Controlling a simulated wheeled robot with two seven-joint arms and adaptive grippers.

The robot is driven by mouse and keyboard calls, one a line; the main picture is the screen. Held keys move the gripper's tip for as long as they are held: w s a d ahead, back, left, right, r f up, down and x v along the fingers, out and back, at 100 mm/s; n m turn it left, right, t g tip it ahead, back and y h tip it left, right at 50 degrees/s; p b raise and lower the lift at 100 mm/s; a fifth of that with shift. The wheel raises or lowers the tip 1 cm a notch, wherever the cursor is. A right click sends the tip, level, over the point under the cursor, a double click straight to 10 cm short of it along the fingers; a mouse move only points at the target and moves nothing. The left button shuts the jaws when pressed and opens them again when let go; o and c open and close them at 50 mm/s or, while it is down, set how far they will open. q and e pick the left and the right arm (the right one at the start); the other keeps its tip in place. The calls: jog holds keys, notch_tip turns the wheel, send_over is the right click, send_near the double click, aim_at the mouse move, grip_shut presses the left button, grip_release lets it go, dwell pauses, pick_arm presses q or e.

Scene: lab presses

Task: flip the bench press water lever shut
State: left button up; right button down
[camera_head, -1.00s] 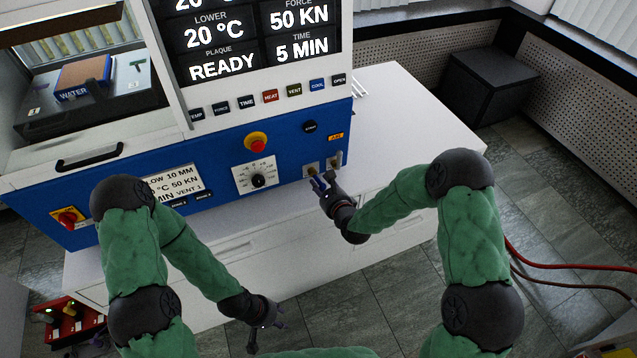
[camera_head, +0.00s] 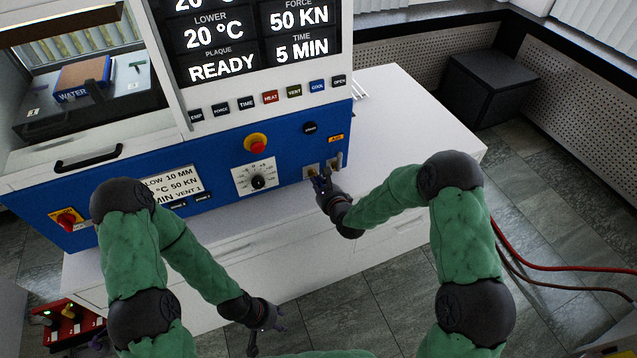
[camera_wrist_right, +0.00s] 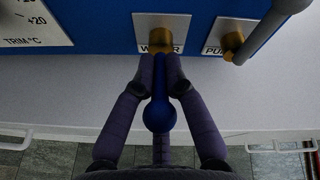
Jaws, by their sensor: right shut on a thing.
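The water lever (camera_wrist_right: 159,112) is blue with a rounded end. In the right wrist view it runs from a brass valve stem on a white plate (camera_wrist_right: 176,20), its label partly hidden, and points out towards the wrist. My right gripper (camera_wrist_right: 160,68) is shut on the lever, one dark finger on each side near the stem. In the head view my right gripper (camera_head: 320,180) is at the lower right of the blue press front (camera_head: 220,170) and hides most of the lever. My left gripper (camera_head: 270,338) is open and empty, low in front of the white cabinet.
A second valve with a grey lever (camera_wrist_right: 262,36) sits close to the right of the water valve. A dial (camera_head: 257,181) and a red emergency knob (camera_head: 257,142) are to the left on the panel. The white bench top (camera_head: 410,130) to the right is clear.

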jog(key=shift+r, duration=0.1)
jog(key=p, duration=0.1)
jog(key=r+g+p, duration=0.1)
jog(key=shift+w+a+g+h+p, duration=0.1)
jog(key=shift+w+g+h+p, duration=0.1)
jog(key=shift+g+h+p, duration=0.15)
jog(key=g+p, duration=0.1)
jog(key=p, duration=0.1)
jog(key=g+p, duration=0.1)
jog(key=p, duration=0.1)
jog(key=shift+w+r+h, duration=0.25)
jog(key=shift+r+h, duration=0.05)
jog(key=shift+h, duration=0.05)
jog(key=p, duration=0.3)
jog(key=g+p, duration=0.1)
jog(key=p, duration=0.2)
jog(key=g+p, duration=0.1)
jog(key=p, duration=0.2)
jog(key=shift+w+a+r+g+h, duration=0.15)
jog(key=shift+w+r+g+h, duration=0.15)
jog(key=shift+h, duration=0.1)
jog(key=shift+f+p, duration=0.15)
jog(key=shift+p, duration=1.1)
